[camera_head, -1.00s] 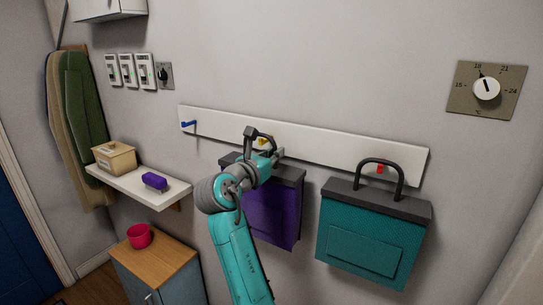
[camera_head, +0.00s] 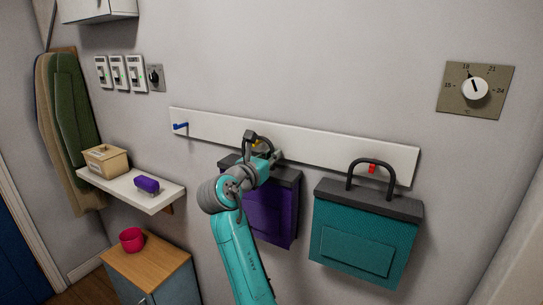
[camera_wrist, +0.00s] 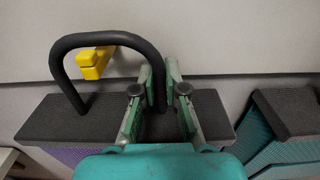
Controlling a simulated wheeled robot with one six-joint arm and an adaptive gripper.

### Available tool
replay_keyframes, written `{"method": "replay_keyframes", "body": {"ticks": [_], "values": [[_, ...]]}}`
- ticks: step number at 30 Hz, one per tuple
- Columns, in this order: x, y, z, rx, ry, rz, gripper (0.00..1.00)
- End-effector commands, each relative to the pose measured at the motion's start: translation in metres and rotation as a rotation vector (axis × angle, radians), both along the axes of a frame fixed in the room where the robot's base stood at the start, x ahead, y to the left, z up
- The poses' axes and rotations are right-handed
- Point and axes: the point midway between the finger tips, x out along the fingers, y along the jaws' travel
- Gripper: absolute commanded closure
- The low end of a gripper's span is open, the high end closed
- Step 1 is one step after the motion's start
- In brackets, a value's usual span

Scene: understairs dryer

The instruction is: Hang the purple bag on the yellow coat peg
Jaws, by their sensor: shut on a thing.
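The purple bag (camera_head: 270,215) hangs upright from my gripper in front of the white peg board, with a dark grey top and a black arched handle (camera_wrist: 105,38). My gripper (camera_wrist: 160,95) is shut on the right leg of that handle, just above the bag's top. It also shows in the head view (camera_head: 266,152). The yellow coat peg (camera_wrist: 95,62) shows through the handle's loop in the wrist view, just under the top bar. I cannot tell whether the handle touches it. In the head view the yellow peg (camera_head: 257,142) is mostly hidden by the handle and gripper.
A teal bag (camera_head: 365,240) hangs at the red peg (camera_head: 372,169) close on the right. A blue peg (camera_head: 181,126) on the board's left end is free. A shelf (camera_head: 150,203) with a box and purple brush, and a cabinet (camera_head: 150,262) with a red cup, stand left.

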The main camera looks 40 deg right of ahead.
Motion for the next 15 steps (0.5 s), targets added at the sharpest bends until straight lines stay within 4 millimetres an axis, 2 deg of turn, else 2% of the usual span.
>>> {"method": "replay_keyframes", "body": {"ticks": [12,13,15], "values": [[-0.0002,0.0,0.0012,-0.001,-0.003,0.0,1.0],[-0.0002,0.0,0.0012,-0.001,-0.003,0.0,0.87],[-0.0002,0.0,0.0012,-0.001,-0.003,0.0,0.69]]}}
